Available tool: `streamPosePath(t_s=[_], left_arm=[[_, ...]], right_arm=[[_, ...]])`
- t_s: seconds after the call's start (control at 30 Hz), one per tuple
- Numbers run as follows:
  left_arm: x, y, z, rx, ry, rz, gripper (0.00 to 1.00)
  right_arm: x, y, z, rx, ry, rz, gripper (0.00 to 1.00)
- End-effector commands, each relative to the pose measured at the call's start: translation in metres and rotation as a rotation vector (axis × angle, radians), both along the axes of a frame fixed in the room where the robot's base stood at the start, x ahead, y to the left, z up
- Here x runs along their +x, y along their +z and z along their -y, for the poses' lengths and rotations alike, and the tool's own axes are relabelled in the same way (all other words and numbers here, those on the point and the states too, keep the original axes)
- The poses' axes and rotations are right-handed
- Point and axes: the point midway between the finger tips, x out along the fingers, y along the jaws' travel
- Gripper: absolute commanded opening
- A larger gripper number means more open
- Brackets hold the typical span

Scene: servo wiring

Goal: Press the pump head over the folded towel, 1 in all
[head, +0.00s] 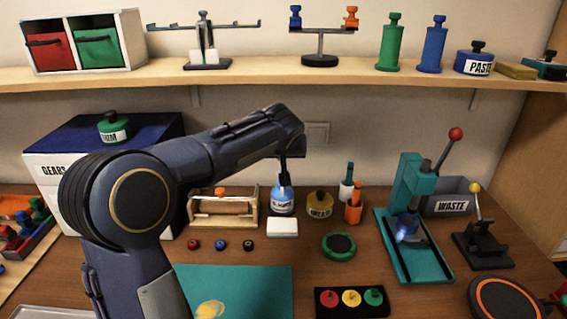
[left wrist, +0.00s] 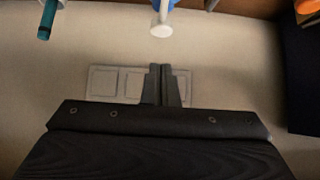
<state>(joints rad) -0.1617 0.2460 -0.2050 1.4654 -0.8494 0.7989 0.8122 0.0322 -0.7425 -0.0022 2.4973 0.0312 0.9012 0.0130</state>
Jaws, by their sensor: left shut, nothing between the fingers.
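The pump bottle (head: 282,203), blue with a white label, stands upright at the back middle of the table. Its white pump head (left wrist: 161,27) shows near the top of the left wrist view; in the head view my fingers largely hide it. The folded towel (head: 283,228) is a small white block lying just in front of the bottle. My left gripper (head: 285,180) points down right over the bottle, shut and empty. In the left wrist view its fingertips (left wrist: 161,68) appear apart from the pump head; whether they touch is unclear. My right gripper is out of view.
A wooden frame (head: 193,207) stands left of the bottle. The yellow-brown jar (head: 319,205) and orange bottle (head: 354,211) stand to its right, the teal press (head: 407,180) beyond. A green round pad (head: 339,246) lies right of the towel. The shelf (head: 280,77) hangs above.

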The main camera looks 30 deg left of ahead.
Motion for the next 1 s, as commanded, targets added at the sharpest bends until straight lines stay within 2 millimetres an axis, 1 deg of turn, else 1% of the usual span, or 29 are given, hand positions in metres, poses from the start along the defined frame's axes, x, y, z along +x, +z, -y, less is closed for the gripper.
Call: streamPosePath(t_s=[0.03,0.1,0.2,0.33,0.5,0.93,1.0], left_arm=[[-0.007,0.008,0.005,-0.001,-0.001,0.006,0.0],[-0.016,0.019,0.01,-0.001,-0.003,0.006,0.0],[-0.025,0.03,0.016,-0.002,-0.001,0.006,0.0],[-0.033,0.039,0.02,0.0,0.0,0.005,0.0],[-0.036,0.043,0.022,0.001,0.001,0.003,0.0],[-0.036,0.043,0.022,0.0,0.001,0.003,0.0],[-0.038,0.042,0.022,-0.004,-0.002,0.0,0.0]], right_arm=[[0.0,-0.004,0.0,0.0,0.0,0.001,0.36],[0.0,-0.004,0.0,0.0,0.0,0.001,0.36],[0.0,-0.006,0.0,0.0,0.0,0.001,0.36],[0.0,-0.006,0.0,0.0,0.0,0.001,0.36],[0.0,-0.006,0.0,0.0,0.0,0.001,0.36],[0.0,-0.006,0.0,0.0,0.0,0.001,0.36],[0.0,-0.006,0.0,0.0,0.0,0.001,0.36]])
